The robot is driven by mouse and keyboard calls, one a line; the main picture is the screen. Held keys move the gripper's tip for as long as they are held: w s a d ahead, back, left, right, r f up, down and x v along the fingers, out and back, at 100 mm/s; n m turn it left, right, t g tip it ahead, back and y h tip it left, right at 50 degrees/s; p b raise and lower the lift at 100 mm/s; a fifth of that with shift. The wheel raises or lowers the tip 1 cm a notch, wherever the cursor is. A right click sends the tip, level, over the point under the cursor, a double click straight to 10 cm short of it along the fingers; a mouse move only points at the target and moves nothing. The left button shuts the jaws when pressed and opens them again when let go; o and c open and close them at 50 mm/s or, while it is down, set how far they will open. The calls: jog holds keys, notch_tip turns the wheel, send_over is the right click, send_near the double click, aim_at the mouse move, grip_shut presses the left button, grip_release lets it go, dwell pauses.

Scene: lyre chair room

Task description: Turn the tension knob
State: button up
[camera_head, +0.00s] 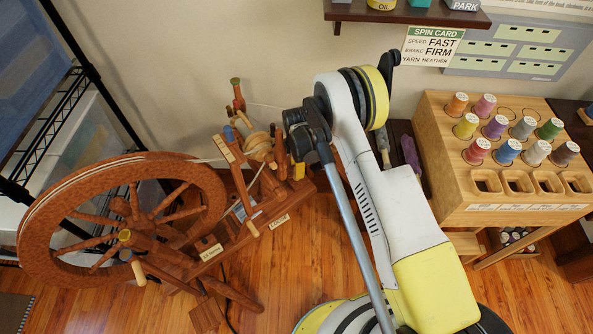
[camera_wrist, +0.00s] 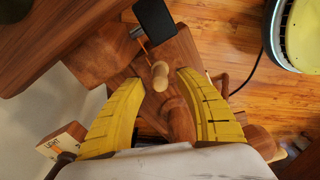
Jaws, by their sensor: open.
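The wooden spinning wheel (camera_head: 120,215) stands at the left in the head view, its large wheel beside a bench with spindle parts. My gripper (camera_wrist: 160,80) shows in the wrist view as two yellow fingers spread apart. A pale round-ended wooden knob (camera_wrist: 160,74) stands between the fingers, with gaps on both sides and no visible contact. I cannot tell for certain that it is the tension knob. In the head view my gripper (camera_head: 298,160) is over the right end of the bench, and my arm hides what lies beneath.
A wooden thread rack (camera_head: 500,205) with several coloured spools stands at the right. A shelf (camera_head: 405,14) juts from the wall above. A black wire rack (camera_head: 50,130) stands behind the wheel. Bare wooden floor (camera_head: 285,275) shows in front of the bench.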

jog(key=shift+f, duration=0.1)
grip_shut()
jog(key=shift+m, duration=2.9)
grip_release()
